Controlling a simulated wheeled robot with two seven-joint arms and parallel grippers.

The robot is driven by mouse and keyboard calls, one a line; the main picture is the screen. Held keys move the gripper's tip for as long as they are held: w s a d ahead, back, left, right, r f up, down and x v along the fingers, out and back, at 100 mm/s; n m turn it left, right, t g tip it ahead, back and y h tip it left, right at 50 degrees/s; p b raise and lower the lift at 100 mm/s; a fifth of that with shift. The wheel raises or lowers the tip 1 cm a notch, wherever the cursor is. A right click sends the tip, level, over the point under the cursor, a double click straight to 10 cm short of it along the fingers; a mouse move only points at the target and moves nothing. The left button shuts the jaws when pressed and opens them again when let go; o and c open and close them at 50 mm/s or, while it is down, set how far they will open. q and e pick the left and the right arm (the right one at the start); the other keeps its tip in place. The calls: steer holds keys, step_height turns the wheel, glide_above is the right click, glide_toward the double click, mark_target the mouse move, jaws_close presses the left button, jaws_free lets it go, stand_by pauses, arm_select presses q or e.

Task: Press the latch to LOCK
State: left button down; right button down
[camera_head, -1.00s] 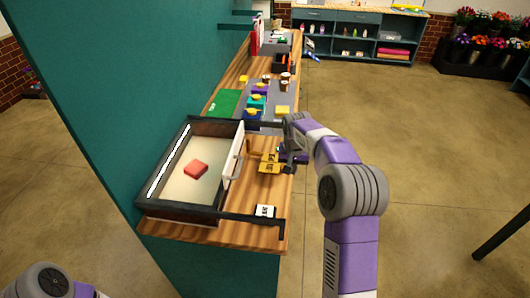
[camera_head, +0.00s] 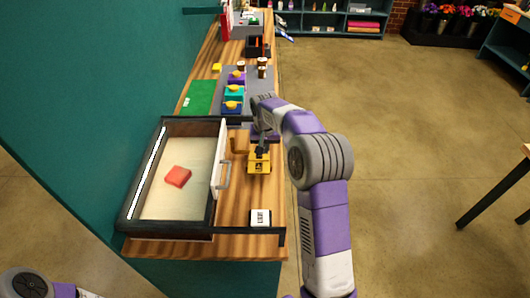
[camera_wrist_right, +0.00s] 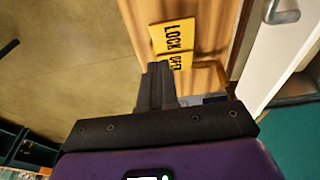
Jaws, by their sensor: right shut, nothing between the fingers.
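The yellow latch plate (camera_head: 259,164) lies on the wooden counter to the right of the open-topped drawer case. In the right wrist view, a yellow LOCK label (camera_wrist_right: 172,36) shows, with a second yellow label reading OPEN (camera_wrist_right: 178,60) partly behind my fingers. A yellow-brown bracket-like piece (camera_head: 239,142) stands beside the plate, near the drawer front. My right gripper (camera_head: 261,148) is shut and empty, its fingertips over the far end of the plate. In the wrist view, the fingers (camera_wrist_right: 158,70) overlap the OPEN label; contact cannot be told. My left gripper is out of view.
The drawer case (camera_head: 128,205) holds a red block (camera_head: 177,177) and has a white front with a handle (camera_head: 224,174). Coloured blocks and cups stand on a grey mat (camera_head: 262,88) farther back.

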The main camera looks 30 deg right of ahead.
glide_toward(265, 173)
steer(key=f, duration=0.1)
steer(key=w+f, duration=0.1)
steer(key=f, duration=0.1)
steer(key=d+f, duration=0.1)
steer(key=f, duration=0.1)
steer(key=shift+w+d+p, duration=0.1)
steer(key=shift+w+p, duration=0.2)
steer(key=shift+w, duration=0.1)
steer(key=shift+s+f, duration=0.2)
steer(key=shift+f, duration=0.55)
steer(key=shift+s+f+t+b, duration=0.2)
steer(key=shift+f+t+b, duration=0.1)
steer(key=shift+b, duration=0.75)
steer(key=f+t+b, duration=0.1)
steer(key=b, duration=0.2)
steer(key=s+a+f+t+h+b, duration=0.1)
steer(key=b, duration=0.3)
steer(key=shift+f, duration=0.25)
steer(key=shift+s+a+f+b, duration=0.1)
steer(key=shift+f+b, duration=0.8)
steer(key=shift+b, duration=0.35)
steer(key=shift+r, duration=0.1)
